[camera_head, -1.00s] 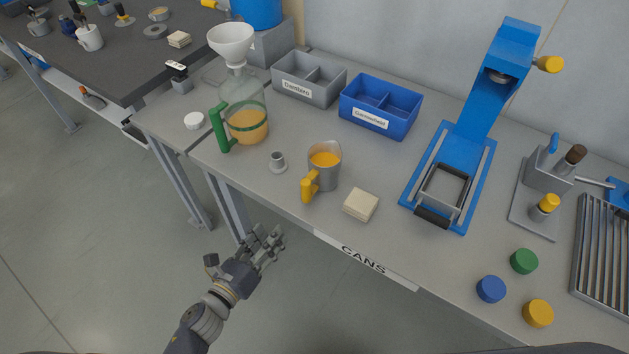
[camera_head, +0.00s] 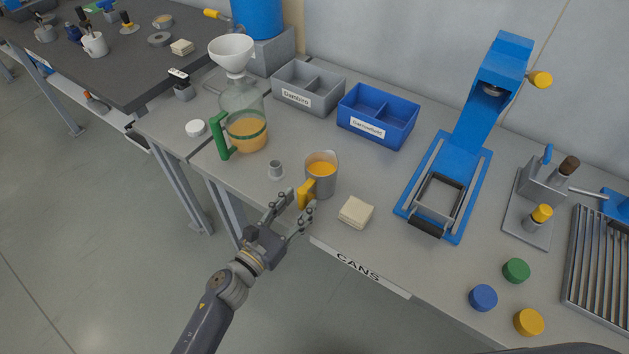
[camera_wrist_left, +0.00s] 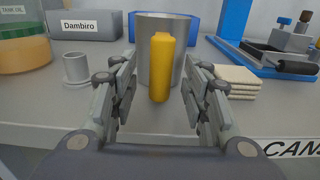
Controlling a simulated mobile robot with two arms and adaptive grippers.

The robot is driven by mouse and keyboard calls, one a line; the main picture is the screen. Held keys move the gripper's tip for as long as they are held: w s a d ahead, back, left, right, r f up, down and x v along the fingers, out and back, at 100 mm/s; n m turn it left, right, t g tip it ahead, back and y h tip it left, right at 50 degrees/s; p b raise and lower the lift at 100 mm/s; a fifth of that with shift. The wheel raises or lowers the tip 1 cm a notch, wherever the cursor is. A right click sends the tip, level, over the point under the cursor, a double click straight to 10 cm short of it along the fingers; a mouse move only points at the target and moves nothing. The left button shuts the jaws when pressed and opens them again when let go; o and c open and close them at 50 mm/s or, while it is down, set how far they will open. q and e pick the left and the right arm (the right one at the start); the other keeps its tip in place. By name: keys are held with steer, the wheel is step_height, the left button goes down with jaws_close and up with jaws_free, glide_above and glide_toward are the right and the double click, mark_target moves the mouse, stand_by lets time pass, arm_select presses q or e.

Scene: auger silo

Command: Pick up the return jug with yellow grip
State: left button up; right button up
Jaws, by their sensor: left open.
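The return jug (camera_head: 324,180) is a grey metal cup holding orange liquid, upright on the bench near its front edge. Its yellow grip (camera_head: 306,193) points toward my left gripper (camera_head: 294,207). In the left wrist view the jug (camera_wrist_left: 176,40) stands straight ahead, and the yellow grip (camera_wrist_left: 161,68) shows between the two fingers of the gripper (camera_wrist_left: 160,92). The fingers are open on either side of the grip, with visible gaps. The jug's lower part is partly hidden behind the grip. My right gripper is not in view.
A small grey cup (camera_head: 276,170) stands just left of the jug, and a stack of pale pads (camera_head: 356,212) lies to its right. A glass jar with a green handle (camera_head: 222,137) and funnel stands farther left. Grey (camera_head: 322,108) and blue (camera_head: 391,137) bins stand behind.

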mark_target(317, 182)
arm_select(q)
steer(key=shift+x, duration=1.5)
steer(key=shift+r, duration=0.1)
steer(key=shift+s, duration=0.1)
steer(key=shift+c, duration=0.3)
jaws_close()
steer(key=shift+r, duration=0.1)
steer(key=shift+r, duration=0.15)
